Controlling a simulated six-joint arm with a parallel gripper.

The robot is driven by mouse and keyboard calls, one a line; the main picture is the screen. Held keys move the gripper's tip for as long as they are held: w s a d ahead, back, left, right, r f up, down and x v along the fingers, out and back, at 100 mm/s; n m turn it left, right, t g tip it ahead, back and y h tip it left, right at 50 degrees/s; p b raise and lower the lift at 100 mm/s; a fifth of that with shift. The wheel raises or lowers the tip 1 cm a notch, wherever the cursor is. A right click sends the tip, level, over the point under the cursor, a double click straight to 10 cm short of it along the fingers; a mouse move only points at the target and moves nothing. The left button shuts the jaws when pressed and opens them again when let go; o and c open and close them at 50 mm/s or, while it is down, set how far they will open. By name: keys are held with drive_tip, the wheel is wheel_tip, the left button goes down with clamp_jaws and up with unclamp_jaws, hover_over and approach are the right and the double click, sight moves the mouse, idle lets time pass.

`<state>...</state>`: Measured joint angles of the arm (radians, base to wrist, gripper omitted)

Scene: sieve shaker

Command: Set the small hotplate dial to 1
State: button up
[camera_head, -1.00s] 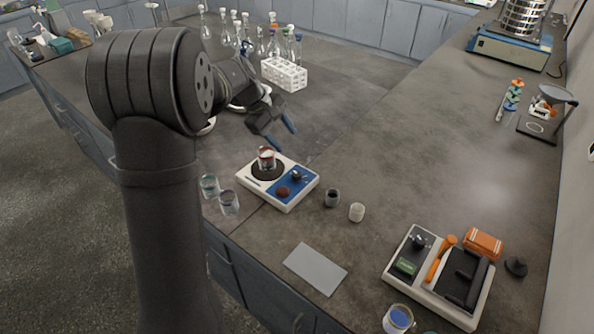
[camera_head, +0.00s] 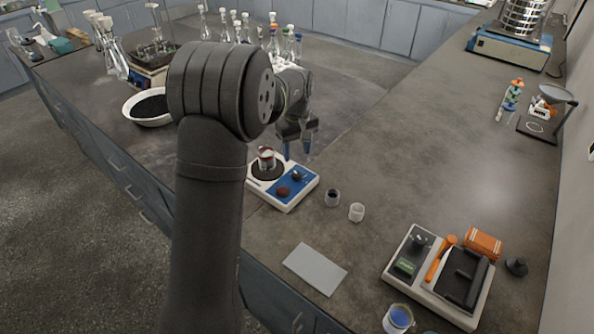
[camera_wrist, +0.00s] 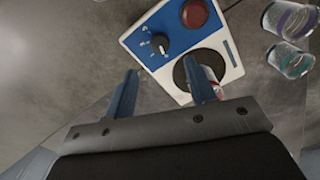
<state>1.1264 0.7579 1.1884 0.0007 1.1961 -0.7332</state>
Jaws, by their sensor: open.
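The small hotplate (camera_head: 270,199) is a white unit with a blue panel and a round dark plate, near the front edge of the bench. Its black dial (camera_head: 297,175) is on the blue panel; it also shows in the wrist view (camera_wrist: 160,43) with white marks beside it, too small to read. A brown-red round knob (camera_head: 283,191) is next to the dial. A small glass with red and white contents (camera_head: 266,158) stands on the plate. My gripper (camera_head: 297,156) is open and empty, with blue fingers, above the hotplate's far side and apart from the dial.
A grey sheet (camera_head: 315,269) lies in front. The bench middle is clear.

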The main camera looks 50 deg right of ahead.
sight(297, 174)
wheel_tip(297, 174, down, 8)
drive_tip(key=shift+f, duration=0.25)
drive_tip(key=c, duration=1)
